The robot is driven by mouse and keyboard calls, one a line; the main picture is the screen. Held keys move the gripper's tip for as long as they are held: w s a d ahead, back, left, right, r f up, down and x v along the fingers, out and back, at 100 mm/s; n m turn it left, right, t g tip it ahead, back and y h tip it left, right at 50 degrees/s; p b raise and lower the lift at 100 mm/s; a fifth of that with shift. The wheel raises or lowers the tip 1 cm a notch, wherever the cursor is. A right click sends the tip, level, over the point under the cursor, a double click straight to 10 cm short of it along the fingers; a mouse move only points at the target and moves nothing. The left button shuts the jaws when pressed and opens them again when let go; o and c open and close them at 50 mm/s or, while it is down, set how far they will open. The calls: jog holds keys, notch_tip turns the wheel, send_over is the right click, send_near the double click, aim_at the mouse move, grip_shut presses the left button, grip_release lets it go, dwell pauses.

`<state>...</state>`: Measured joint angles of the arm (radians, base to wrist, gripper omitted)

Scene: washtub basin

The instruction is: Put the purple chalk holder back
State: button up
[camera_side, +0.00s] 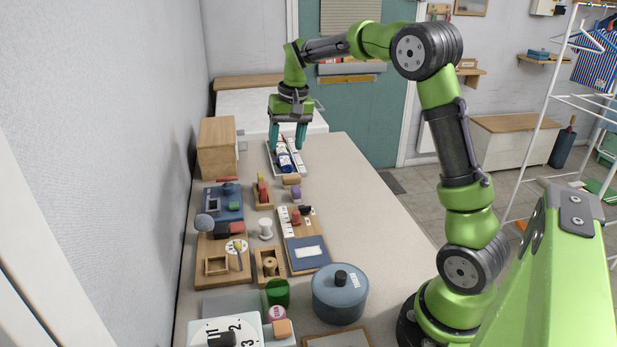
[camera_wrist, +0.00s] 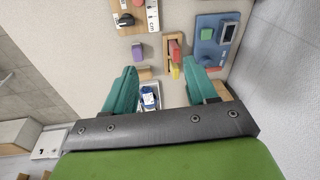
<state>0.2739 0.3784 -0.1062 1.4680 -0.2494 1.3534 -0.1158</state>
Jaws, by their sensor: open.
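The purple chalk holder (camera_side: 296,192) lies loose on the counter, right of a small wooden rack (camera_side: 263,203). In the wrist view the purple piece (camera_wrist: 138,51) is left of the rack (camera_wrist: 169,41). The rack bears a red piece (camera_side: 262,189) and a yellow piece (camera_side: 260,176); part of it looks bare. My gripper (camera_side: 287,146) is open and empty, above the white tray at the far end of the counter, beyond the purple piece. In the wrist view its teal fingers (camera_wrist: 162,88) are wide apart, with the purple piece ahead of them.
The white tray (camera_side: 272,160) holds a blue-and-white item. A wooden block (camera_side: 291,180) lies just beyond the purple piece. A blue board (camera_side: 214,212) stands left of the rack; a labelled wooden board (camera_side: 302,268) is nearer. The counter's right side is clear.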

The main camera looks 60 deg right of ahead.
jog(key=s+a+r+n+t, duration=0.1)
jog(key=s+a+r+t, duration=0.1)
jog(key=s+a+r, duration=0.4)
jog(key=s+a+f+n+t+y, duration=0.1)
jog(key=s+a+f+n+t, duration=0.1)
jog(key=s+a, duration=1)
jog(key=s+t, duration=0.1)
jog(key=s, duration=0.2)
jog(key=shift+s+a+f+n+y, duration=0.15)
jog(key=shift+s+f+n+y, duration=0.15)
jog(key=shift+s+n+y, duration=0.1)
